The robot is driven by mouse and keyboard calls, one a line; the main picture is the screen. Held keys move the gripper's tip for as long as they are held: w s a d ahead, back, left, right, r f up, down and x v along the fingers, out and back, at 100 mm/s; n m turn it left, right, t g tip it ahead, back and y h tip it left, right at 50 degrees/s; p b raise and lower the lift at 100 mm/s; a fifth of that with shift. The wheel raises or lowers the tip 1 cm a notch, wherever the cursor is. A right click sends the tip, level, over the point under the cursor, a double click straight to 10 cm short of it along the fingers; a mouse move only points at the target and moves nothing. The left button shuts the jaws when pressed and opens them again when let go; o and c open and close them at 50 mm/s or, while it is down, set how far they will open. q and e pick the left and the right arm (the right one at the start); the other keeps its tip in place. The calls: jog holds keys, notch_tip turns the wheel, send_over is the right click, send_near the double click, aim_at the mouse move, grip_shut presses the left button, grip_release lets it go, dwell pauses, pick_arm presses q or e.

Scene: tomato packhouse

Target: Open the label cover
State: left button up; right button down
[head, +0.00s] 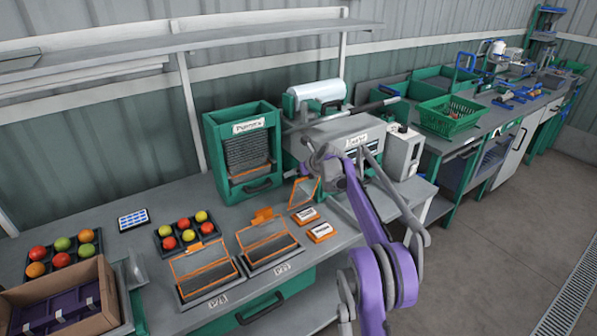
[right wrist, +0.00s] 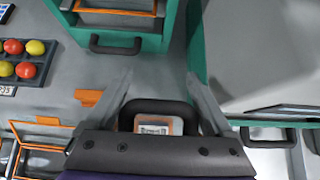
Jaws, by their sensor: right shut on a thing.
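The label cover (head: 343,133) looks like the grey hood with a white sign on the green-sided machine at the back of the bench. It appears down, though my arm hides part of its front. My right gripper (head: 322,160) is at the hood's front left; it also shows in the right wrist view (right wrist: 161,85). My left gripper is in neither view.
A green cabinet (head: 211,142) stands left of the machine. Fruit trays (head: 164,240) and a cardboard box (head: 103,310) are at left. A white film roll (head: 318,90) lies behind.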

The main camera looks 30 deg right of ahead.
jog(key=shift+a+f, duration=0.15)
jog(key=shift+f, duration=0.1)
grip_release()
jog(key=shift+w, duration=0.2)
jog(key=b+v, duration=0.1)
jog(key=v, duration=0.9)
jog(key=shift+s+r, duration=0.25)
